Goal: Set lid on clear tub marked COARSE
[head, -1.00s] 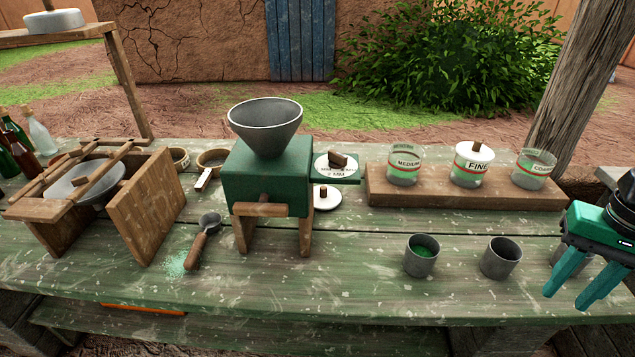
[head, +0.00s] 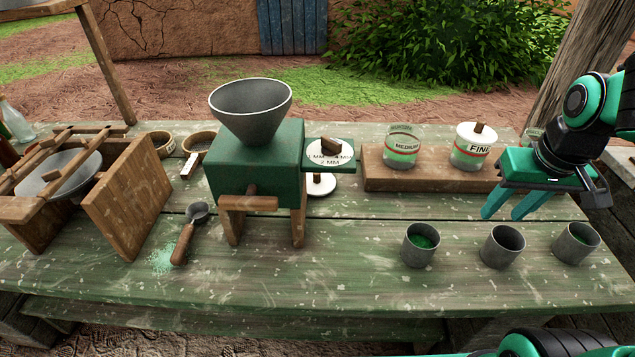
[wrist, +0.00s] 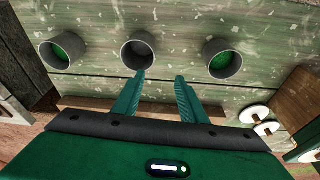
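A loose white lid (head: 326,186) with a brown knob lies on the green table beside the mill, partly under the mill's numbered dial. The clear tub marked COARSE (head: 533,134) is mostly hidden behind my gripper in the head view. Only a bit of its rim shows, at the right end of the wooden riser. My gripper (head: 502,214) is open and empty, fingers pointing down, in front of the riser's right part. In the wrist view its fingers (wrist: 160,76) are apart with nothing between them, above the table near the middle cup.
The tub marked MEDIUM (head: 401,150) is uncovered; the tub marked FINE (head: 470,155) wears a lid. Several grey cups, including the middle cup (head: 502,246), stand in front. The green mill (head: 255,165) and its dial (head: 330,158) rise beside the loose lid.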

